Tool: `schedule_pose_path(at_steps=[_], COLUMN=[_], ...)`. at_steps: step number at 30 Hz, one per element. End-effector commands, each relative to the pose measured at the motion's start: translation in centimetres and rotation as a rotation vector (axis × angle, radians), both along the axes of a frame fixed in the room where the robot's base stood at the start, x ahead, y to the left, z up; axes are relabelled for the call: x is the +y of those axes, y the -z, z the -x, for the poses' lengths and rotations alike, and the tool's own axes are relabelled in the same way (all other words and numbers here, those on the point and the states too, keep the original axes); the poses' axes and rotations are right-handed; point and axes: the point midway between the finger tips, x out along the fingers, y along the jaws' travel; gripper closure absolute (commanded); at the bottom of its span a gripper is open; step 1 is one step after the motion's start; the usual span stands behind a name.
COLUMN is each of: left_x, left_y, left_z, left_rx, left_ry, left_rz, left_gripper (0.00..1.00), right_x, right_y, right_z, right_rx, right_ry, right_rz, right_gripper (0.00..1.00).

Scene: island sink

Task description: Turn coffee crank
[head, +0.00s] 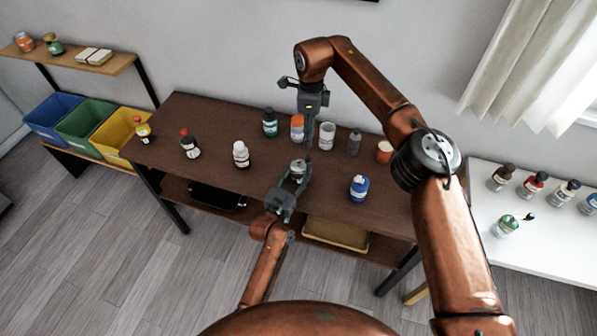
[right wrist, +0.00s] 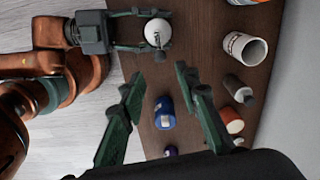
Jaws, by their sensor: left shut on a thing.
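A white mug (head: 327,136), a grey bottle (head: 353,142) and an orange-labelled jar (head: 297,127) stand near my right gripper. A blue bottle (head: 359,188) is right of the grinder, a white bottle (head: 241,155) left. A white table (head: 540,245) with bottles is at right.

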Motion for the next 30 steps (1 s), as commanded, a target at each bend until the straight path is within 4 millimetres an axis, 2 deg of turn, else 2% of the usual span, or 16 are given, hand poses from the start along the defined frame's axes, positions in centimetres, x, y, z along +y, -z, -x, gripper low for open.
schedule_pose_path(at_steps=[4, 8, 12, 16, 20, 30], left_x=[0.0, 0.0, 0.0, 0.0, 0.0, 0.0], left_y=[0.0, 0.0, 0.0, 0.0, 0.0, 0.0], left_z=[0.0, 0.0, 0.0, 0.0, 0.0, 0.0], left_rx=[0.0, 0.0, 0.0, 0.0, 0.0, 0.001], left_ry=[0.0, 0.0, 0.0, 0.0, 0.0, 0.0], left_rz=[0.0, 0.0, 0.0, 0.0, 0.0, 0.0], left_gripper=[0.87, 0.87, 0.87, 0.87, 0.87, 0.87], right_x=[0.1, 0.7, 1.2, 0.8, -0.9, -7.3], right_y=[1.0, 3.4, 6.2, 7.6, 8.1, 7.4], right_z=[0.1, 0.6, 1.1, 1.3, 1.3, 2.4], right_rx=[0.011, 0.036, 0.049, 0.028, -0.024, -0.188], right_ry=[-0.011, -0.042, -0.072, -0.074, -0.052, 0.051], right_rz=[-0.036, -0.153, -0.358, -0.553, -0.73, -1.062], right_gripper=[0.66, 0.66, 0.66, 0.66, 0.66, 0.66])
